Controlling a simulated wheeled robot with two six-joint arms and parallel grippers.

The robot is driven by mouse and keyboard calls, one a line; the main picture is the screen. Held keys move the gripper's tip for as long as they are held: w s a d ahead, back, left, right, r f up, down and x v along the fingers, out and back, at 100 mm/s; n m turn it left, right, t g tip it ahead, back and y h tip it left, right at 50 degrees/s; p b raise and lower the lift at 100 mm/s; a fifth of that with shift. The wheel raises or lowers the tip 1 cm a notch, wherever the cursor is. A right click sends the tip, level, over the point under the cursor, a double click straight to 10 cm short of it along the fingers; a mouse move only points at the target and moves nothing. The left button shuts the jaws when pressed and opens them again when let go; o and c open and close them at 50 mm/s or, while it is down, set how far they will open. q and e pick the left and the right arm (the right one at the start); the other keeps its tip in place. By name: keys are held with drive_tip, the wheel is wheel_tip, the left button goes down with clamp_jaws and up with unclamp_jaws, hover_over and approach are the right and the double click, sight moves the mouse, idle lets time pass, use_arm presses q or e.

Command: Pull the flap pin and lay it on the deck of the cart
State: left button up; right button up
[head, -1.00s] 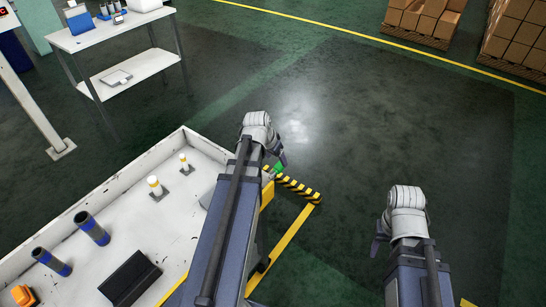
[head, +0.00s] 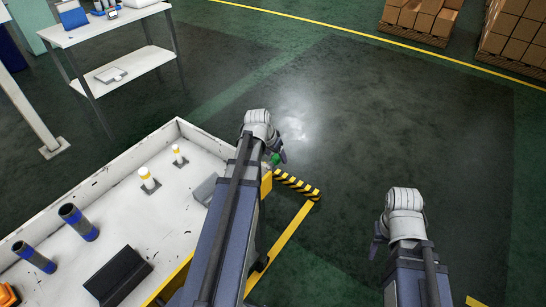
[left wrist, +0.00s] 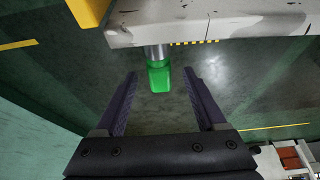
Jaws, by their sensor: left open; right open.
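The flap pin shows a green grip (left wrist: 159,77) on a metal shaft, sticking out of a pale edge of the cart in the left wrist view. In the head view the green grip (head: 275,159) is partly hidden by my left gripper (head: 279,152). My left gripper is open, its two fingers (left wrist: 160,71) on either side of the grip with gaps on both sides. The cart's white deck (head: 160,220) lies to the left, partly covered by my left arm. My right gripper (head: 377,240) is open and empty, over the floor at right.
On the deck stand two white-and-yellow posts (head: 149,179), blue-banded dark cylinders (head: 78,222) and a black block (head: 119,276). A raised wall (head: 100,185) edges the deck. A striped bar (head: 297,186) juts right.

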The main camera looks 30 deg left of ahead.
use_arm(q)
drive_tip(key=shift+w+f, duration=0.15)
drive_tip(key=shift+f, duration=0.2)
clamp_jaws()
idle(0.9)
